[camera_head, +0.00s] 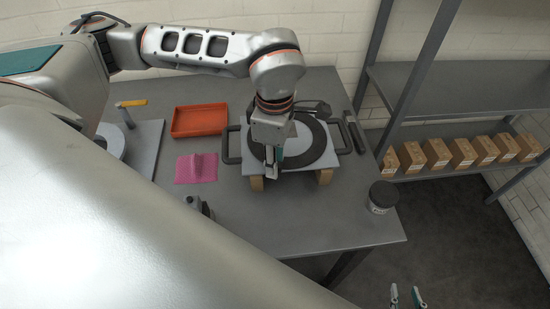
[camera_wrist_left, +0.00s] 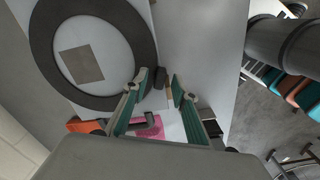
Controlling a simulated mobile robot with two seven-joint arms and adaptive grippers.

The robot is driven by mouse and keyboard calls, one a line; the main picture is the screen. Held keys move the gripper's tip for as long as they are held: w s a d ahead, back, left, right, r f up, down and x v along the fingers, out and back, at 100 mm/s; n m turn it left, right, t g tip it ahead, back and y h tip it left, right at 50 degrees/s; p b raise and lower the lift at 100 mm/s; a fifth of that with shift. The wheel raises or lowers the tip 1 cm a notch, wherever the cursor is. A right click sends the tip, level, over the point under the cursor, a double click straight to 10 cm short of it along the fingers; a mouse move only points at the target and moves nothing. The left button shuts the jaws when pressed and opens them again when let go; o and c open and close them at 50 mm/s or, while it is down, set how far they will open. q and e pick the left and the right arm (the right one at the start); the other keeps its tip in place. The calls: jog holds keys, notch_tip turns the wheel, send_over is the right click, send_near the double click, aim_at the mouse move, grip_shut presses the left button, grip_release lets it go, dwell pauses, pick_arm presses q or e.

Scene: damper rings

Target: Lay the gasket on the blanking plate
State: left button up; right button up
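The gasket (camera_head: 327,143) is a flat black ring. It appears to lie on the pale grey blanking plate (camera_head: 302,158), which rests on wooden blocks and has black handles at both sides. In the left wrist view the gasket (camera_wrist_left: 143,38) fills the left part of the plate (camera_wrist_left: 200,40), with a dark tab by my fingers. My left gripper (camera_wrist_left: 165,88) is open at the plate's near edge, its fingers apart beside the tab; my left arm covers part of the ring in the head view. My right gripper (camera_head: 408,296) is open and empty at the bottom edge.
An orange tray (camera_head: 199,121) and a pink cloth (camera_head: 196,169) lie left of the plate. A dark jar (camera_head: 381,197) stands at the table's right edge. A shelf with several small boxes (camera_head: 437,153) is at right. The table's front right is clear.

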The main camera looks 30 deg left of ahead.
pick_arm(q)
notch_tip(320, 180, up, 12)
jog(key=b, duration=0.1)
dwell(0.4)
dwell(0.5)
